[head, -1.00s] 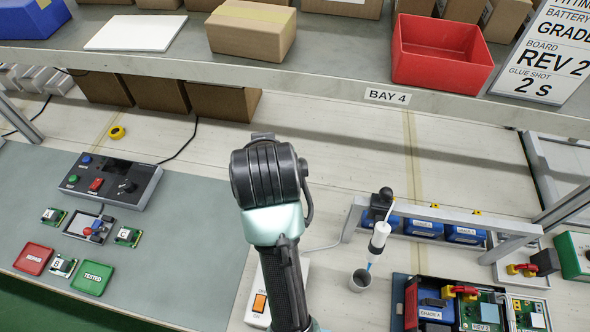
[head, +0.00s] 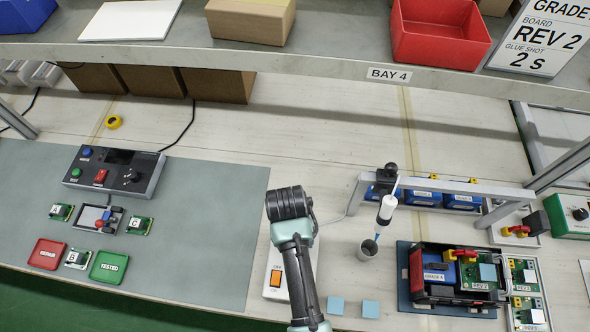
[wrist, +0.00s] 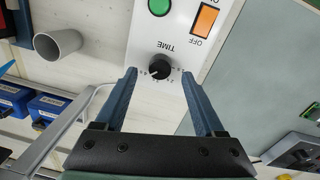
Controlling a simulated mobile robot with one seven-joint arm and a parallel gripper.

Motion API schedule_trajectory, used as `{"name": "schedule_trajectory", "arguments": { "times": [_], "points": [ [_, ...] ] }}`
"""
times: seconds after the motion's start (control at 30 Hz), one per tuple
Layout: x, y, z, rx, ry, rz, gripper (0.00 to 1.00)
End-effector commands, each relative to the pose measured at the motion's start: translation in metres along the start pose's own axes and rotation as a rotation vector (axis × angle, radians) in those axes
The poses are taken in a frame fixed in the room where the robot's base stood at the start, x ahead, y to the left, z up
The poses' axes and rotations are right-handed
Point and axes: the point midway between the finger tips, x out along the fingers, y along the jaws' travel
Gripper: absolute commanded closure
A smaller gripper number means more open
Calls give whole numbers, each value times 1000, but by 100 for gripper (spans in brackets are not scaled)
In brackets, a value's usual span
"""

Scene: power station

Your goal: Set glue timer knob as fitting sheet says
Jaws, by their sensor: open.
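The glue timer is a white box (head: 272,292) with an orange switch, partly hidden behind my arm in the head view. In the wrist view the box (wrist: 178,45) shows a green button, the orange OFF switch and a black knob (wrist: 160,69) marked TIME. Small scale figures ring the knob; its exact setting is too small to read. My gripper (wrist: 158,76) is open, with one blue finger on each side of the knob in the picture; contact is not visible. In the head view my arm hides the fingers. The fitting sheet (head: 541,38) reads GLUE SHOT 2 S.
A glue syringe (head: 387,208) hangs over a grey cup (head: 370,251) right of the timer. A tray (head: 408,298) with battery and boards lies farther right. A grey mat (head: 200,240) with a tester (head: 115,172) is left. A shelf edge (head: 300,62) crosses behind.

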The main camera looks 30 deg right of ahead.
Motion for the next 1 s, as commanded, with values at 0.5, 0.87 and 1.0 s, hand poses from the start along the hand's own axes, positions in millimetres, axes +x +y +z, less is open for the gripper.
{"name": "schedule_trajectory", "arguments": {
  "times": [0.5,0.87,1.0],
  "points": [
    [29,0,0,0,2,0,29],
    [28,0,0,-1,2,0,81],
    [28,0,0,-1,2,0,100]
  ]
}}
